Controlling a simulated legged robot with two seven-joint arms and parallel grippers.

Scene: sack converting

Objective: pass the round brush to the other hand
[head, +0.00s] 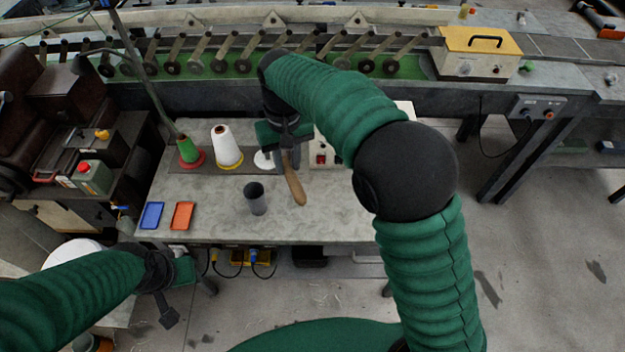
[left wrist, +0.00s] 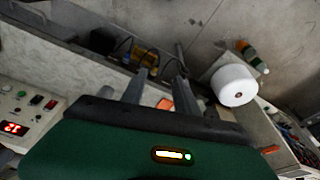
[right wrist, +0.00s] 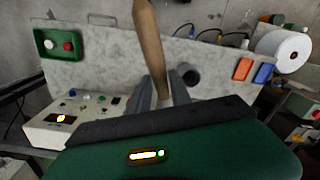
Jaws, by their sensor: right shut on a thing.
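The round brush shows as a light wooden handle (head: 296,188) below my right gripper (head: 287,152) in the head view. My right gripper is shut on it above the bench. In the right wrist view the handle (right wrist: 149,42) rises from between the fingers (right wrist: 161,88); I cannot make out the brush's head. My left gripper (head: 172,305) is low at the left, in front of the bench and well apart from the brush. In the left wrist view its two fingers (left wrist: 160,80) stand apart with nothing between them.
On the grey bench (head: 330,215) stand a dark grey cup (head: 255,198), a green cone (head: 189,152), a white cone (head: 226,146), a blue tray (head: 152,215) and an orange tray (head: 182,215). A control box (head: 326,155) stands behind. The bench's front right is clear.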

